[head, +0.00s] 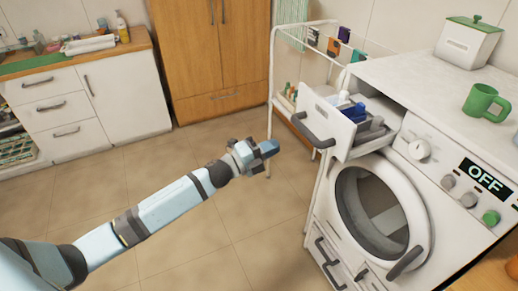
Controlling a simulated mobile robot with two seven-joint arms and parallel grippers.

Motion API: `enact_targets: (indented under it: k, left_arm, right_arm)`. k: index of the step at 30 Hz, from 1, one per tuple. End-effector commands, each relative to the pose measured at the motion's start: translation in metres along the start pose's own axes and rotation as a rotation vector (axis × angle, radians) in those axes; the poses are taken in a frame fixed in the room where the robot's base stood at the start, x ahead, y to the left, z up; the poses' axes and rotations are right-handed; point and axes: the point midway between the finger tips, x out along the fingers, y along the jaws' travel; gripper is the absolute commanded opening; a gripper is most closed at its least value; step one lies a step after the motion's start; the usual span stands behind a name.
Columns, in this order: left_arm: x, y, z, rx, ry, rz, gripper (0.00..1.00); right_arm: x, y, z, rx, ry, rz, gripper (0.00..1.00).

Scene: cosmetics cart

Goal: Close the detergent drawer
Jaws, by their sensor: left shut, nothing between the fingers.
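The detergent drawer (327,127) of the washing machine is pulled out at the machine's upper left. Its white front has a dark grey curved handle (308,131), and grey compartments and something blue show inside it. The washing machine (440,185) stands at the right, with its round door shut and its display reading OFF. My left gripper (270,148) is in front and to the left of the drawer, apart from its handle, shut and empty. My right gripper is not in view.
A white rack cart (272,75) stands just behind the drawer. A green mug (485,101) and a white canister with a green lid (468,42) stand on the machine's top. The tiled floor (200,240) between me and the cabinets is clear.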

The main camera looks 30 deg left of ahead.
Motion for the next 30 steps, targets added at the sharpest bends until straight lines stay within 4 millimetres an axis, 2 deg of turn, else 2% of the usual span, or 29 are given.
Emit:
enact_targets:
  k: [1, 6, 12, 30]
  left_arm:
    - [0.013, -0.005, 0.000, -0.001, 0.000, -0.003, 0.00]
    - [0.045, -0.003, 0.000, -0.002, -0.001, -0.001, 0.00]
    - [0.067, -0.002, 0.000, -0.002, -0.001, 0.000, 0.00]
    - [0.077, 0.002, 0.000, -0.001, -0.001, -0.001, 0.00]
  right_arm:
    - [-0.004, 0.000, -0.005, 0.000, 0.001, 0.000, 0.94]
    - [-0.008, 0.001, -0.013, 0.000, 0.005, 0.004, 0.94]
    - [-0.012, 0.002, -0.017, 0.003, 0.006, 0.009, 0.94]
    - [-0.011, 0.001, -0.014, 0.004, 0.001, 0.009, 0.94]
